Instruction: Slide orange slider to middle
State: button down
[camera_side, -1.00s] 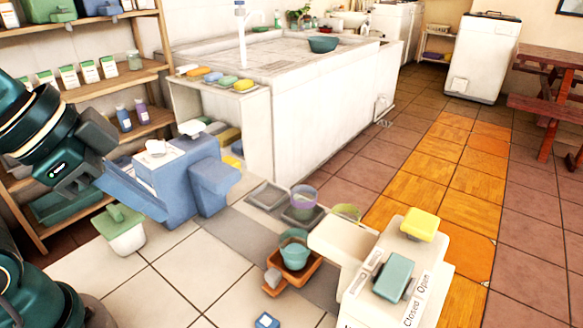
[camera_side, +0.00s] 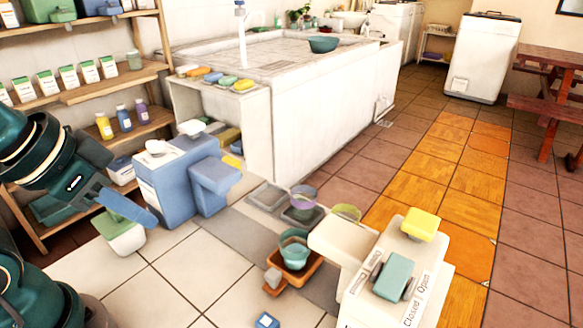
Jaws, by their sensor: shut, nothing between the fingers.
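The orange slider (camera_side: 313,273) is a shallow orange tray near the bottom middle, left of the cream box. My gripper (camera_side: 150,219) is shut and empty at the left, in front of the blue dispenser and over the lidded white pot. It is well apart from the orange slider. The floor of the slider is mostly hidden by the cup.
The blue dispenser (camera_side: 180,190) stands between my gripper and the slider's strip. The white pot (camera_side: 125,242) is below my gripper. The cream box (camera_side: 365,270) with yellow and teal blocks borders the slider. Front tiles are mostly clear.

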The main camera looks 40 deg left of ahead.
jog(key=c, duration=0.8)
grip_release()
jog(key=shift+o, duration=0.6)
jog(key=shift+n+g, duration=0.3)
jog(key=shift+n, duration=0.5)
jog(key=w+r, duration=0.1)
jog(key=w+d+r, duration=0.1)
jog(key=w, duration=0.1)
jog(key=w+r, duration=0.1)
jog(key=shift+w+d+r, duration=0.15)
jog(key=shift+d+r, duration=0.05)
jog(key=shift+d, duration=0.05)
jog(key=m+g, duration=0.2)
jog(key=g, duration=0.3)
send_over(273, 272)
notch_tip(273, 272, down, 11)
jog(key=shift+r, duration=0.15)
jog(key=shift+f, duration=2.65)
